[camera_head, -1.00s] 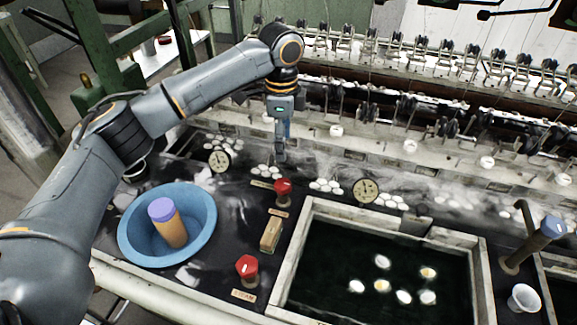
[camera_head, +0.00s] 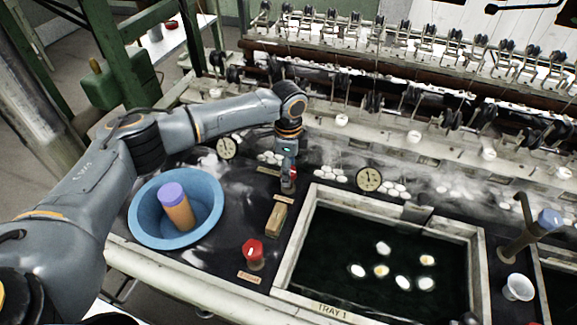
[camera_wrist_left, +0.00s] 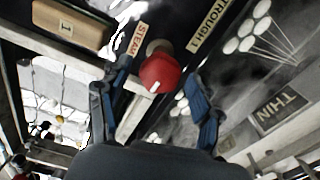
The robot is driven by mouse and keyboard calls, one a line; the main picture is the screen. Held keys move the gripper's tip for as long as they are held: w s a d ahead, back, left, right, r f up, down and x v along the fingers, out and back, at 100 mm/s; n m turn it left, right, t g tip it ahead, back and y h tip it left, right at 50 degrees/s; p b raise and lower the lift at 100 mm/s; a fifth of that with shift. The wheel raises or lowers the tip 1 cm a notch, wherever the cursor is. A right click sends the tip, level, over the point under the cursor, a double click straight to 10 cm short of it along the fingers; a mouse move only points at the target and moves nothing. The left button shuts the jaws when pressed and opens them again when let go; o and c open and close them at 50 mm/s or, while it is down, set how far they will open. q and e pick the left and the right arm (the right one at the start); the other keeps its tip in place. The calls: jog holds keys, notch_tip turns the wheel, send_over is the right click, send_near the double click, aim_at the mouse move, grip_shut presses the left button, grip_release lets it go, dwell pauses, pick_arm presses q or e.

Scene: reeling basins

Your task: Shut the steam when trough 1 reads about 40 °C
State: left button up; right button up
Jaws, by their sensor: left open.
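The red steam knob (camera_wrist_left: 160,73), with a white mark, sits beside the labels STEAM (camera_wrist_left: 137,40) and TROUGH 1 (camera_wrist_left: 208,28) in the left wrist view. My left gripper (camera_wrist_left: 157,112) is open, its blue fingers either side of the knob's picture position; contact cannot be told. In the head view my left gripper (camera_head: 288,188) is down at this knob (camera_head: 293,173) and mostly hides it. Two round dials stand behind, one at left (camera_head: 226,148) and one behind the tray (camera_head: 369,179); their readings are too small to tell. My right gripper is not in view.
A second red knob (camera_head: 253,254) and a wooden block (camera_head: 277,218) are nearer. A blue basin (camera_head: 140,222) holds an orange cylinder with a purple top (camera_head: 176,206). Tray 1 (camera_head: 333,308) has several white cocoons in dark water. Reeling machinery (camera_head: 440,95) runs along the back.

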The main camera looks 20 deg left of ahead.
pick_arm(q)
jog(key=shift+c, duration=0.3)
jog(key=c, duration=1.1)
jog(key=shift+r+m+p, duration=0.1)
jog(key=shift+m+p, duration=0.4)
jog(key=shift+m, duration=0.2)
jog(key=shift+m+p, duration=0.5)
jog(key=shift+m, duration=0.7)
jog(key=m, duration=0.4)
jog(key=shift+m+p, duration=0.3)
jog(key=shift+p, duration=0.1)
